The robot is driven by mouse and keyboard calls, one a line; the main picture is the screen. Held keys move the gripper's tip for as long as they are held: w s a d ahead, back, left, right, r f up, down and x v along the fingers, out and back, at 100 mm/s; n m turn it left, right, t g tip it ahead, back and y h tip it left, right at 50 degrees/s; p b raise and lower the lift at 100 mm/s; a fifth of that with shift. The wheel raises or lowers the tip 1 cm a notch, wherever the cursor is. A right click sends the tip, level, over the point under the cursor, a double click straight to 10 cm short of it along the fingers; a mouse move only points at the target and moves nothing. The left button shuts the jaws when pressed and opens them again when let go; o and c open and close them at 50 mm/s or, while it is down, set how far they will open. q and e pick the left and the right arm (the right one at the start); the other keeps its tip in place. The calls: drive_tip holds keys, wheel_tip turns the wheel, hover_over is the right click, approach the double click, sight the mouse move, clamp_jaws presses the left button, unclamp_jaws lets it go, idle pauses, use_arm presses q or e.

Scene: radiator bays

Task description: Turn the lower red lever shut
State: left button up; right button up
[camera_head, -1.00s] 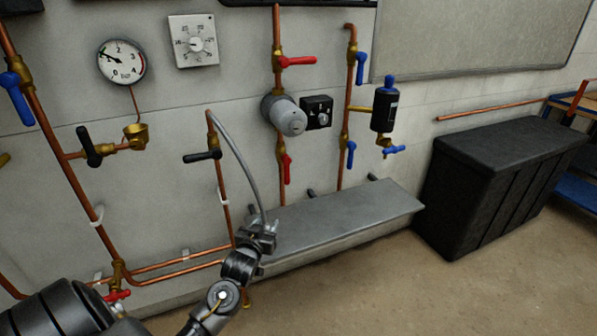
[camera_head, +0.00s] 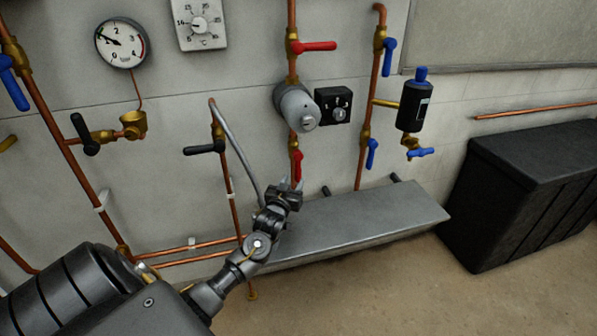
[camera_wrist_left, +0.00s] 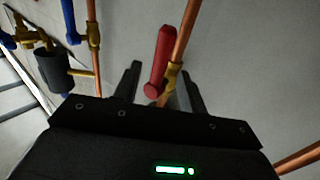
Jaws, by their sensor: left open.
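The lower red lever (camera_head: 298,167) hangs down along a copper pipe below the grey pump (camera_head: 297,108), roughly in line with the pipe. An upper red lever (camera_head: 318,46) sticks out to the right above the pump. My left gripper (camera_head: 291,184) is open just below the lower lever. In the left wrist view the red lever (camera_wrist_left: 161,60) shows between the two open fingers (camera_wrist_left: 160,88), with its brass valve (camera_wrist_left: 174,76) beside it. I cannot tell whether the fingers touch the lever. My right gripper is out of view.
A grey ledge (camera_head: 365,215) runs along the wall below the pipes. A grey hose (camera_head: 236,150) and a black-handled valve (camera_head: 205,147) are left of the gripper. A blue lever (camera_head: 372,153) hangs to its right. A black chest (camera_head: 525,190) stands at the right.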

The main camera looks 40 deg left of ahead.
sight(297, 173)
use_arm(q)
drive_tip(key=x, duration=0.7)
drive_tip(key=shift+a, duration=0.1)
clamp_jaws()
